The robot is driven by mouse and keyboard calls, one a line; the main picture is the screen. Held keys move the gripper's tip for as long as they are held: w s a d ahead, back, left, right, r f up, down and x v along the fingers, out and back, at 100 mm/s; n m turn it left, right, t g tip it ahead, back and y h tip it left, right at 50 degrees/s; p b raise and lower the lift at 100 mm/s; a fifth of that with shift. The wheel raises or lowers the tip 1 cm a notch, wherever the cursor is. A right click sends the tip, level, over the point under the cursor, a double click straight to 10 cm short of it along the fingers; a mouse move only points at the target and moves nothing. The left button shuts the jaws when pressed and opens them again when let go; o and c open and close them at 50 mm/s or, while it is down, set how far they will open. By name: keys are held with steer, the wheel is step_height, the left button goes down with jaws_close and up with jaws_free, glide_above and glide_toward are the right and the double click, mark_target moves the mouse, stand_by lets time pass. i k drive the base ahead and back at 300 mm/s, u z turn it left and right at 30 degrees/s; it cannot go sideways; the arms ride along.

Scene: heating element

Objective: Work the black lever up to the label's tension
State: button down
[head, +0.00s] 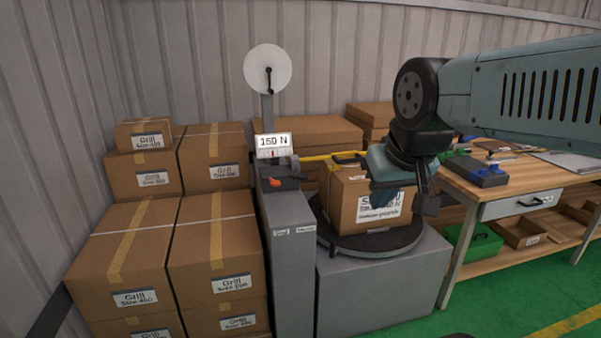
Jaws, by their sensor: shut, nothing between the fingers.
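A carton (350,200) with a partly covered white label (380,207) stands on a dark round turntable (345,248). The label's figures are too small and hidden to read surely. A grey post machine (290,240) stands left of it, with a display (273,146) reading "150 N". Below the display are an orange part (287,183) and a small black part beside it. A black arm (268,78) sits on the white disc (283,62) at the post's top. I cannot tell which is the lever. My gripper (402,203) is shut and empty, in front of the carton's right side.
Stacked cartons (125,250) fill the left side, close to the machine. More cartons (315,130) stand behind it. A wooden workbench (500,185) with tools is at the right. Green floor (500,300) is clear in front of the bench.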

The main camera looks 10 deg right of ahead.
mark_target(300, 177)
steer(key=i, duration=0.95)
steer(key=u, duration=0.05)
